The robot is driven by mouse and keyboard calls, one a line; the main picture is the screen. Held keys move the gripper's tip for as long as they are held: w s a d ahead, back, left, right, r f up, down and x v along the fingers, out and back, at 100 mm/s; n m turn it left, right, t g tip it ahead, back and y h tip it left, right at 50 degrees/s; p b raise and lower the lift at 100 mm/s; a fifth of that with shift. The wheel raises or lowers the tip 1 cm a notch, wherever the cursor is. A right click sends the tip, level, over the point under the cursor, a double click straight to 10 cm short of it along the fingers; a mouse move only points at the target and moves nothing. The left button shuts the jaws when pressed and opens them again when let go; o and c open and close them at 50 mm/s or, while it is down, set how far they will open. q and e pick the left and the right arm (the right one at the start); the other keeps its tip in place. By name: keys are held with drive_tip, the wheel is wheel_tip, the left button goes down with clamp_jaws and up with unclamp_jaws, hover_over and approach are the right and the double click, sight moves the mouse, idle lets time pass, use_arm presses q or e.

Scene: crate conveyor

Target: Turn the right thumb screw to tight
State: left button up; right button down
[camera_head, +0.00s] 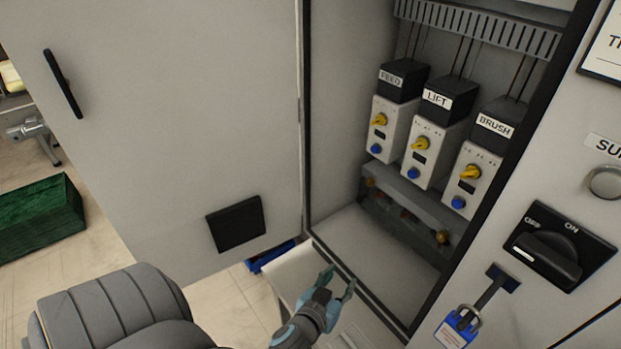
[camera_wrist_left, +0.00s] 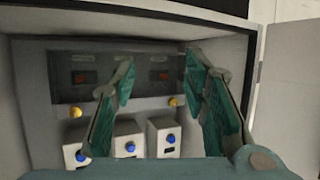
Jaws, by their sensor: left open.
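A grey bar-like cover (camera_head: 400,200) sits low on the cabinet's back wall, below the modules. The right thumb screw (camera_head: 441,238), a small brass knob, is at its right end; another brass knob (camera_head: 371,182) is at its left end. The wrist view looks upside down; there the right screw (camera_wrist_left: 75,112) appears left of my fingers and the other brass knob (camera_wrist_left: 173,101) shows between them. My left gripper (camera_head: 338,279) is open and empty at the cabinet's lower front edge, apart from both screws. My right gripper is out of view.
Modules labelled FEED (camera_head: 391,127), LIFT (camera_head: 429,152) and BRUSH (camera_head: 470,178) stand above the cover, with yellow knobs and blue buttons. The open door (camera_head: 180,110) is left; a switch panel with a rotary switch (camera_head: 548,255) and blue padlock (camera_head: 457,328) is right. The cabinet floor (camera_head: 360,240) is clear.

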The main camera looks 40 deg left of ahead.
use_arm(q)
drive_tip(key=s+a+f+g, duration=0.1)
drive_tip(key=s+f, duration=0.1)
drive_tip(key=s+f+g, duration=0.2)
drive_tip(key=f, duration=0.1)
drive_tip(key=s+a+f+g+b, duration=0.1)
drive_tip(key=s+f+g, duration=0.1)
drive_tip(key=s, duration=0.1)
drive_tip(key=shift+a+f+m, duration=0.3)
drive_tip(key=shift+f+m, duration=0.1)
